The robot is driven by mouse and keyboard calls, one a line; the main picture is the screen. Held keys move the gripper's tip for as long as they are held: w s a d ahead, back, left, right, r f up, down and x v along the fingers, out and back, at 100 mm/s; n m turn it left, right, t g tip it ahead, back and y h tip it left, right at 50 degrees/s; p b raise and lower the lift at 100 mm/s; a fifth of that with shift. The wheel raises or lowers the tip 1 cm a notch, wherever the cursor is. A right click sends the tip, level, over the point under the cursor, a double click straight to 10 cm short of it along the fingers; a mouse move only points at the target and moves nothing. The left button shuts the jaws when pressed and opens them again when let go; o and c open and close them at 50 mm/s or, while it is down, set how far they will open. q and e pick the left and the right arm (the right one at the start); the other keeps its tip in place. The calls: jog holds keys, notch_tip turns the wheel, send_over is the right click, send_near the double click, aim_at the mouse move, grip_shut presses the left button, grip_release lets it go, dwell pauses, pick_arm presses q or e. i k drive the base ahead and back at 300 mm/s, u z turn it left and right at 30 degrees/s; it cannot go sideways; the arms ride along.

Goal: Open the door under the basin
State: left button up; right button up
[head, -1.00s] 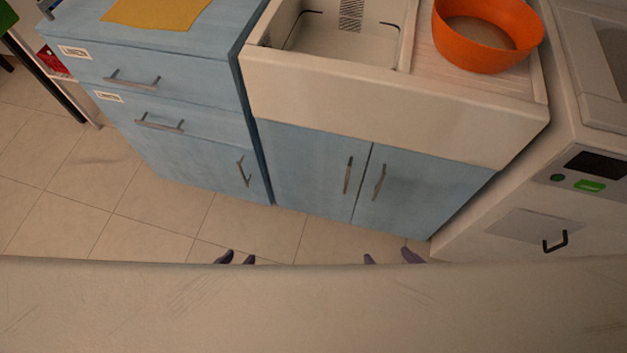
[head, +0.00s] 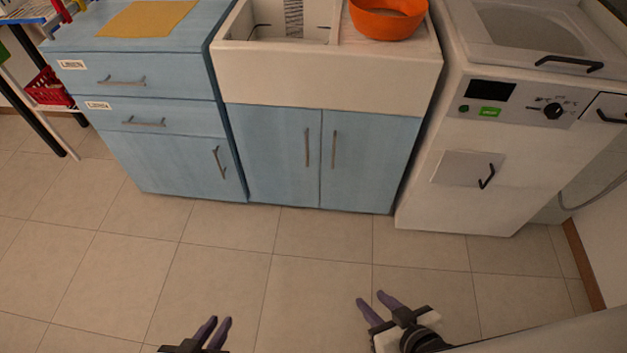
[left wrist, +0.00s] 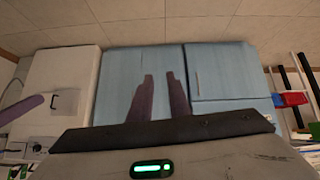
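The basin cabinet has two blue doors, the left door (head: 275,150) and the right door (head: 368,155), both shut. Their upright bar handles, left (head: 307,147) and right (head: 334,149), stand close together at the middle seam. The white basin (head: 325,75) sits on top. My left gripper (head: 220,322) is open and empty, over the floor in front of the cabinet and apart from it. In the left wrist view its fingers (left wrist: 160,90) are spread before the blue doors. My right gripper (head: 373,301) is open and empty, farther right and also apart from the cabinet.
A blue drawer cabinet (head: 165,165) stands left of the basin, with a yellow cloth (head: 147,18) on top. A white washing machine (head: 460,195) stands to the right. An orange bowl (head: 388,20) rests on the basin's drainboard. The tiled floor (head: 285,245) before the doors is clear.

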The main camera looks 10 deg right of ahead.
aim_at(280, 147)
jog(key=z, duration=0.85)
jog(key=i, duration=1)
jog(key=u, duration=0.4)
